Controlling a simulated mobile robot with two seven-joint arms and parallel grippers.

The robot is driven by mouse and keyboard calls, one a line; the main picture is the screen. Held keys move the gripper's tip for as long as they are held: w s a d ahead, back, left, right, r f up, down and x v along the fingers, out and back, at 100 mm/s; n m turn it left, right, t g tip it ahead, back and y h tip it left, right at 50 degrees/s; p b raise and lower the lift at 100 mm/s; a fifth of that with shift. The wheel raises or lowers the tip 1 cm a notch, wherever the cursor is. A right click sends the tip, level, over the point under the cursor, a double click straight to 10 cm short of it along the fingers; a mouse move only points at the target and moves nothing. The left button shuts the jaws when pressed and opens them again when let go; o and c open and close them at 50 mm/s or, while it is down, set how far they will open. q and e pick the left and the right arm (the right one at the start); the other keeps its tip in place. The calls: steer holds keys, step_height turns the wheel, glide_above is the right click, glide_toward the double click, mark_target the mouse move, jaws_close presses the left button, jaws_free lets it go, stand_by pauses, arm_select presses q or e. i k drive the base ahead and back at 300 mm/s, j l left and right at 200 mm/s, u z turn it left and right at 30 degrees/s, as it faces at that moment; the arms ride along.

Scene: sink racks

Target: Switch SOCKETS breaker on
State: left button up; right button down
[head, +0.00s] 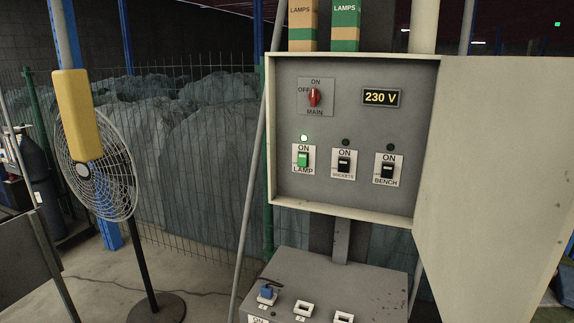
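The SOCKETS breaker (344,164) is a black rocker on a white plate, in the middle of the lower row inside the open grey panel (290,190). The indicator (346,142) above it is dark. To its left, the LAMP breaker (303,159) is green under a lit green indicator (304,138). To its right, the BENCH breaker (387,171) is black under a dark indicator. The red MAIN switch (314,97) looks upright, towards ON. The display (380,98) reads 230 V. Neither gripper is in view.
The panel door (495,170) hangs open to the right. A grey box (325,285) with a blue plug (266,292) and sockets stands below. Two LAMPS boxes (345,22) sit on top. A fan (95,165) and a yellow block (77,113) are at left.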

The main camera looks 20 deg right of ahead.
mark_target(343, 163)
steer(key=z, duration=1.15)
